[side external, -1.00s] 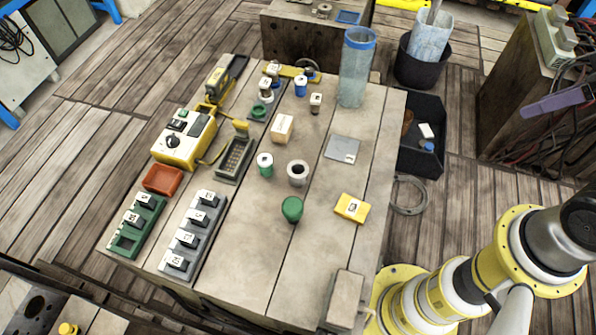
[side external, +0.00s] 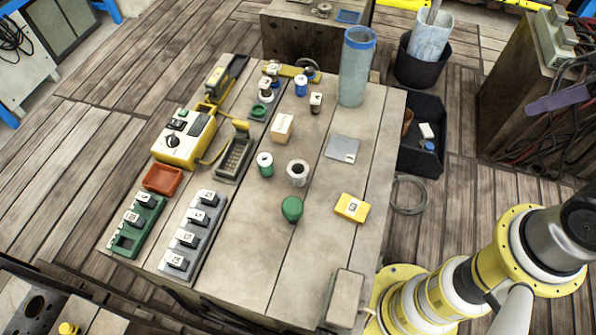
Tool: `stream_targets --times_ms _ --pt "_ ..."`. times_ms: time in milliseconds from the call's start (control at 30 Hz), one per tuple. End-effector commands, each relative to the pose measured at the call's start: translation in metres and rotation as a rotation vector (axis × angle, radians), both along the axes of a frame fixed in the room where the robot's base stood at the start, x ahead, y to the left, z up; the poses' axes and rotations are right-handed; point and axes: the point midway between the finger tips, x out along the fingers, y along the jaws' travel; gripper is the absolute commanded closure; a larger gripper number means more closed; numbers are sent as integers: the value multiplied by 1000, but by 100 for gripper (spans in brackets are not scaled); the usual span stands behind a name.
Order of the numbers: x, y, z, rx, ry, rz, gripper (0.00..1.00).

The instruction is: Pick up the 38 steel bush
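A short grey hollow cylinder (side external: 298,173), which looks like a steel bush, stands upright on the workbench (side external: 240,265) near its middle. Its dark bore faces up, and I cannot read a 38 on it. Other small labelled cylinders stand on the bench: a green and white one (side external: 265,165) just left of it, and a blue one (side external: 301,87), a brown and white one (side external: 316,103) and a dark and white one (side external: 265,88) farther back. Their numbers are too small to read. My gripper is outside the view; only part of my arm shows at the lower right.
A green knob-shaped piece (side external: 291,208) and a yellow labelled block (side external: 351,208) stand near the bush. A tall clear blue-rimmed cylinder (side external: 354,75) rises at the back right. Grey (side external: 190,237) and green (side external: 135,228) racks and a yellow device (side external: 184,138) occupy the left.

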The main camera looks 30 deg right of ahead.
Motion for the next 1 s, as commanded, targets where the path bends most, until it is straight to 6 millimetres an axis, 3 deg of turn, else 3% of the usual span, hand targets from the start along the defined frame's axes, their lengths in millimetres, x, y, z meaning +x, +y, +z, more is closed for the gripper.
stream_targets --times_ms 167,367,533,667,767,900,1000 --pt "24 0 32 -71 -57 125 77" --pt "83 18 60 -142 -35 331 77" --pt "144 52 60 -191 18 531 77" --pt "191 92 42 -224 70 696 77" --pt "221 128 18 -244 115 814 77" --pt "249 184 -31 -267 190 971 77" --pt "257 223 -73 -281 250 1067 77"
